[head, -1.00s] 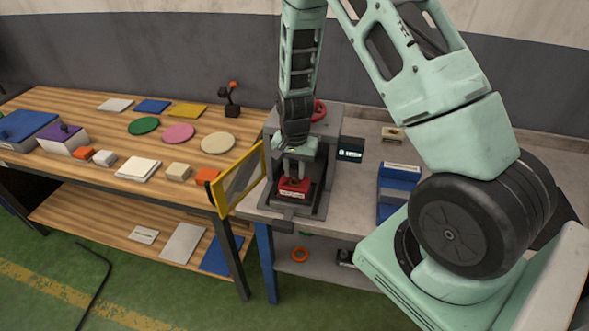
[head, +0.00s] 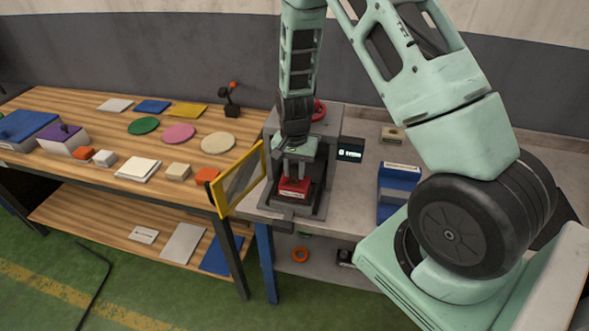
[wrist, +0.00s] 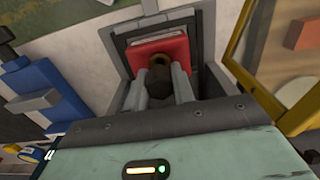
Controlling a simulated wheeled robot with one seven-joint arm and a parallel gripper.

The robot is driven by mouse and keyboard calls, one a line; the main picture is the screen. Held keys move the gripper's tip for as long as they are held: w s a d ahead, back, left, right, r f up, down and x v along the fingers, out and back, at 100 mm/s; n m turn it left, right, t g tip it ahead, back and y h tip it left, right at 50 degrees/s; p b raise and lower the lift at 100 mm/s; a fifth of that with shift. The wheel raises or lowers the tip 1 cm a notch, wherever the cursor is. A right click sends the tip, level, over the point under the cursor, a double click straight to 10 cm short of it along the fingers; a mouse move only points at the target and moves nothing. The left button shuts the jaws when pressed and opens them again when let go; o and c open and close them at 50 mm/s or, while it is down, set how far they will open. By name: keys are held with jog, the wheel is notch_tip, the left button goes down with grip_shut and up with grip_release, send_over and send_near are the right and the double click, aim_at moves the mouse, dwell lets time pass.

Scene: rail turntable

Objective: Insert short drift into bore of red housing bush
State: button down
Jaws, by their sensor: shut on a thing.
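The red housing (head: 293,188) sits in the grey press-like fixture, below my gripper (head: 296,174). My gripper (wrist: 160,78) is shut on the short drift (wrist: 159,84), a dark, stubby cylinder between the two grey fingers. The drift's far end lines up with the bush and overlaps it in the picture. I cannot tell whether its tip is in the bore or just outside it.
The grey fixture (head: 327,150) stands close around my gripper. A yellow-framed guard panel (head: 222,198) hangs open at its left. A blue block-like holder (head: 397,190) stands to the right. The wooden table (head: 70,110) at left carries several coloured pieces.

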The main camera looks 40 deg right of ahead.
aim_at(294, 167)
jog(key=shift+f+b, duration=0.65)
jog(key=shift+f, duration=0.25)
jog(key=c, duration=1.1)
grip_release()
notch_tip(294, 167, up, 17)
jog(key=b, duration=0.3)
jog(key=shift+r, duration=0.2)
